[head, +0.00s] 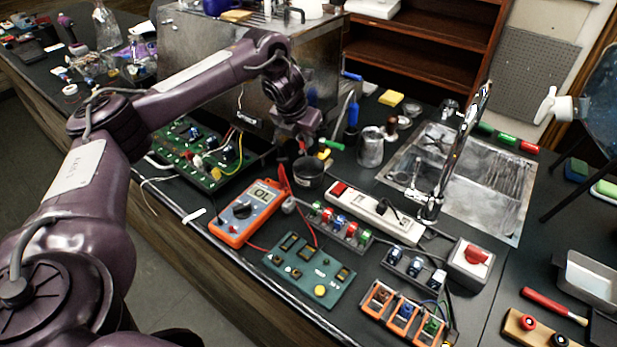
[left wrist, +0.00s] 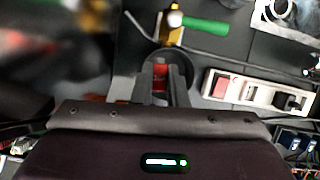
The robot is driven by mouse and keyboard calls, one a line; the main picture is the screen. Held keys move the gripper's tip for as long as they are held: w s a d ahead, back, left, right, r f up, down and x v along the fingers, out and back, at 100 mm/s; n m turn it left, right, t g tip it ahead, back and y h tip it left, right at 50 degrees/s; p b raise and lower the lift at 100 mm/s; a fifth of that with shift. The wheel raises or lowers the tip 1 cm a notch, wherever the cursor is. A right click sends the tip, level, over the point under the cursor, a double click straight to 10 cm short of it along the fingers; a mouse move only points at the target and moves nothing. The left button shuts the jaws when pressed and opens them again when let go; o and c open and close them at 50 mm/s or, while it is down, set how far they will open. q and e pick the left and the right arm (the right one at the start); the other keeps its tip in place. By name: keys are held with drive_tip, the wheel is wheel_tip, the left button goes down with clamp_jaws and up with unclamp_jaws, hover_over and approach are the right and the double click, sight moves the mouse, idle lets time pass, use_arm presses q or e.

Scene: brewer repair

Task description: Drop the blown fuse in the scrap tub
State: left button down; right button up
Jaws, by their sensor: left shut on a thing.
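My left gripper (head: 303,148) is above a small dark round tub (head: 309,177), which I take as the scrap tub. In the left wrist view my left gripper (left wrist: 161,92) points down over the tub (left wrist: 186,72), whose dark rim shows around the fingers. The fingers are shut on a small red piece, the blown fuse (left wrist: 160,72). The fuse is hard to make out in the head view. I cannot tell how far it is above or inside the rim. My right gripper is not in view.
An orange multimeter (head: 246,212), a white power strip (head: 375,210) and a green circuit board (head: 205,160) surround the tub. A green-handled tool (left wrist: 205,25) lies just beyond it. A metal tap (head: 455,160) stands to the right. Several coloured fuse blocks (head: 405,312) lie in front.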

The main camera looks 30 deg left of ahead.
use_arm(q)
drive_tip(key=c, duration=1.4)
unclamp_jaws()
drive_tip(key=shift+o, duration=0.2)
drive_tip(key=shift+r, duration=0.15)
drive_tip(key=shift+s+r, duration=0.15)
drive_tip(key=shift+r, duration=0.2)
drive_tip(key=v, duration=0.7)
drive_tip(key=shift+p, duration=0.45)
drive_tip(key=shift+f, duration=0.15)
